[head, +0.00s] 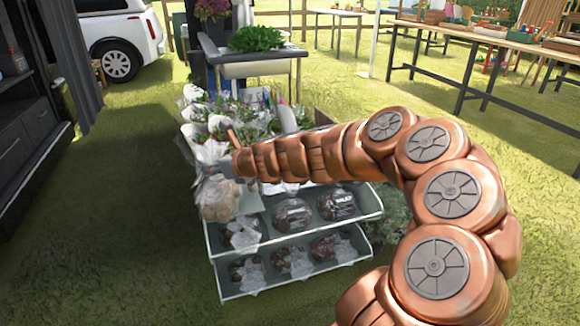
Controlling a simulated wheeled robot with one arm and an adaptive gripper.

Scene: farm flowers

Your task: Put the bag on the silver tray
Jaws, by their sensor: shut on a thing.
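My copper arm reaches in from the lower right. My gripper (226,168) is at the top of this bag and shut on it; its fingertips are partly hidden by the bag's plastic. I cannot tell whether the held bag touches the upper tray. My arm hides part of the stand's back.
White-wrapped plants (205,125) crowd behind the stand. A small grey table (270,53) with a leafy green plant stands farther back. A dark cabinet (25,130) is at the left, and a long wooden table (480,33) is at the right. Grass between cabinet and stand is open.

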